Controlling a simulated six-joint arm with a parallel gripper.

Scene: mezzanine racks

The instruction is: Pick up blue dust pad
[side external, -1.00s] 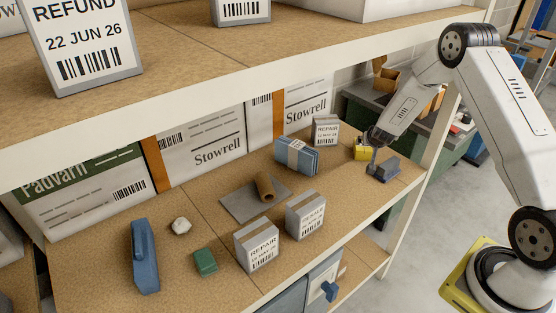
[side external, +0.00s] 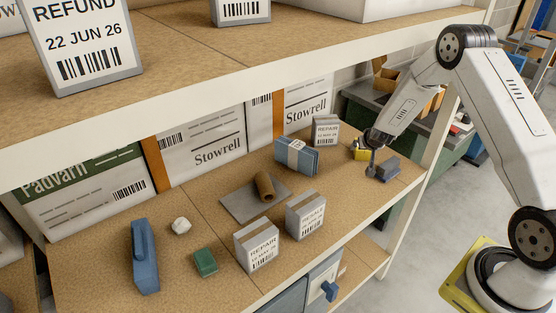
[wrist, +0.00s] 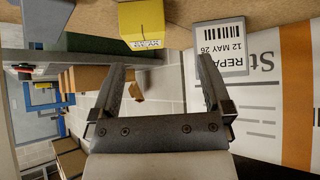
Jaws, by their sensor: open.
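A long blue block with a raised handle-like ridge (side external: 145,258) lies at the front left of the lower shelf. A banded, folded blue bundle (side external: 297,158) lies near the middle back. A small grey-blue block (side external: 388,168) sits at the right end. I cannot tell for sure which of these is the blue dust pad. My gripper (side external: 371,169) is low over the right end, just left of the small block; whether they touch is unclear. In the wrist view my gripper (wrist: 162,66) has its jaws apart with nothing between them.
A yellow box (side external: 361,150) and a grey repair box (side external: 326,130) stand close to my gripper. Two more labelled boxes, a brown roll (side external: 265,187) on a grey sheet, a green block (side external: 205,262) and a white lump (side external: 181,226) share the lower shelf (side external: 335,200). The upper shelf overhangs it.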

